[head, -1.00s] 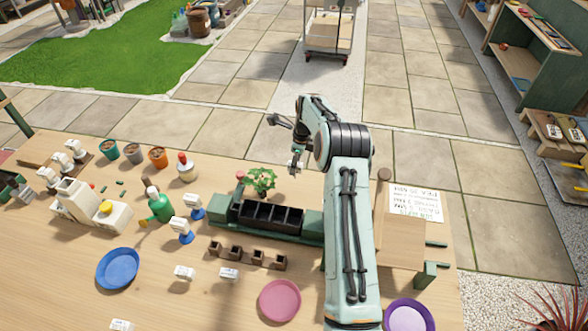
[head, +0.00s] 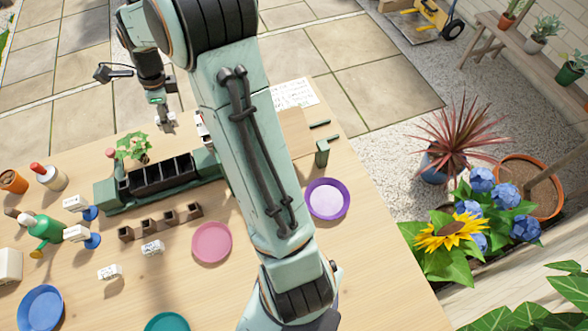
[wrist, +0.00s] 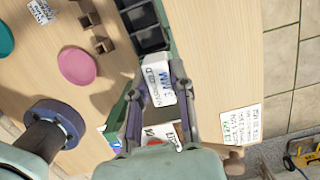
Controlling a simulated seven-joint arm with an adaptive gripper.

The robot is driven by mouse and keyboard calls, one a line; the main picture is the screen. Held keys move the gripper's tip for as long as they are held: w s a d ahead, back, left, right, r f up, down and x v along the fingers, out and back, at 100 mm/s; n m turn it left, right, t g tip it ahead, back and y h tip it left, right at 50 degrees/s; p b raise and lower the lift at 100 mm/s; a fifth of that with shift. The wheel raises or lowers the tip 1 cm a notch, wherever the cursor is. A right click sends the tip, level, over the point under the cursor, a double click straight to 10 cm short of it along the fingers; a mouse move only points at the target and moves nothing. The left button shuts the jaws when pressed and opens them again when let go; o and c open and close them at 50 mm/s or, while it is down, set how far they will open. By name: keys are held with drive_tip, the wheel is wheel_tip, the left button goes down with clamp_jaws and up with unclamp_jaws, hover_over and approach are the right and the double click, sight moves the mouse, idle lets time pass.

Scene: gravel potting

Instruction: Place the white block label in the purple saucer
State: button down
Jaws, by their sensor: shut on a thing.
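My gripper (wrist: 160,88) is shut on a white block label (wrist: 158,76) with dark lettering, held between its two fingers in the wrist view. In the head view, my gripper (head: 164,112) is beyond the dark planter tray, with the white block label (head: 168,124) at its tip. The purple saucer (head: 327,199) lies on the table right of my arm, apart from the gripper; it looks empty.
A pink saucer (head: 212,243), blue saucer (head: 40,308) and teal saucer (head: 167,322) lie nearer. Two white blocks (head: 110,272) (head: 152,247) sit beside small brown pots (head: 170,219). The dark planter tray (head: 162,175) stands at the back. A green post (head: 322,153) stands behind the purple saucer.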

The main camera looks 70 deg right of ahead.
drive_tip(key=r, duration=0.9)
drive_tip(key=shift+s+d, duration=0.25)
drive_tip(key=s+d, duration=0.6)
drive_tip(key=s, duration=0.4)
hover_over(324, 201)
wheel_tip(324, 201, down, 15)
drive_tip(key=shift+n, duration=0.4)
drive_tip(key=shift+s+d+f, duration=0.15)
drive_tip(key=shift+f, duration=1.95)
drive_tip(key=shift+s+d+f, duration=0.1)
drive_tip(key=shift+f, duration=2)
drive_tip(key=shift+f, duration=0.15)
drive_tip(key=c, duration=1)
unclamp_jaws()
